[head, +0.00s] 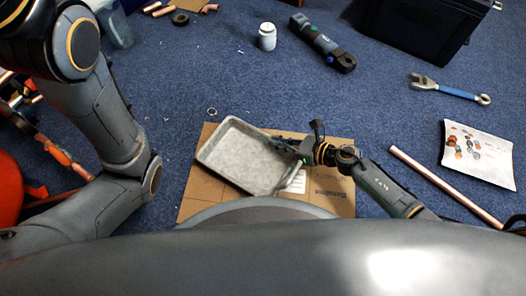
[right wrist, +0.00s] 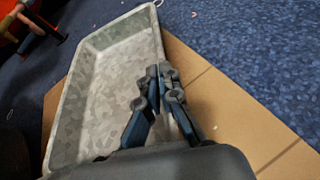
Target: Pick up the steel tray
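The steel tray (head: 236,152) is a shallow grey rectangular pan with a mottled metal surface. It lies on a flat cardboard sheet (head: 195,203) in front of me and looks empty. My right gripper (head: 300,158) is at the tray's right rim. In the right wrist view the tray (right wrist: 112,85) fills the left side. The gripper's fingertips (right wrist: 162,74) are close together there, one on the tray's inner side and one outside, with the rim between them. My left arm shows at the left, but its gripper is not in view.
Blue carpet surrounds the cardboard. A copper pipe (head: 445,187) and a printed sheet (head: 478,156) lie to the right. A wrench (head: 450,90), a power tool (head: 322,42), a white jar (head: 267,37) and a black case (head: 425,28) are farther back. Red and orange items (head: 10,175) are at left.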

